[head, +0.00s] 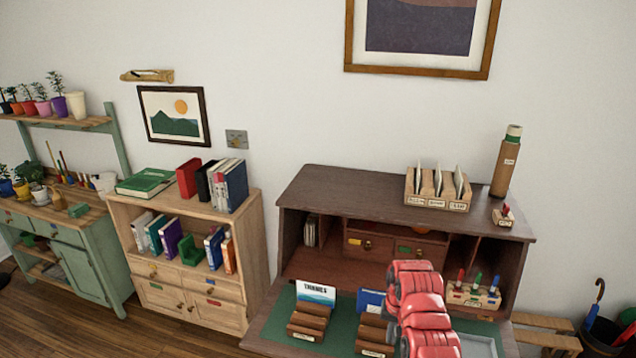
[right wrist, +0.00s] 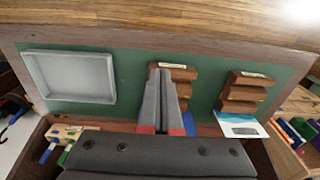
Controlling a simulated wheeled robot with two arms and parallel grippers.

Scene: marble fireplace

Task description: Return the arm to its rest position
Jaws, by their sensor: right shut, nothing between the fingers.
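My right arm (head: 425,315), red and jointed, reaches up from the bottom of the head view over the open writing desk. Its gripper cannot be made out there. In the right wrist view my right gripper (right wrist: 161,72) shows as two grey fingers pressed together, empty, over the green desk mat. The fingertips overlap a stepped wooden rack (right wrist: 186,74) in that picture; I cannot tell whether they touch it. My left gripper is in neither view.
The dark wooden desk (head: 345,184) holds a letter sorter (head: 437,203), a tube (head: 506,165) and a marker rack (head: 472,294). On its green mat are a stepped rack with a card (head: 315,293) and a grey tray (right wrist: 70,76). A bookcase (head: 262,235) stands to the left.

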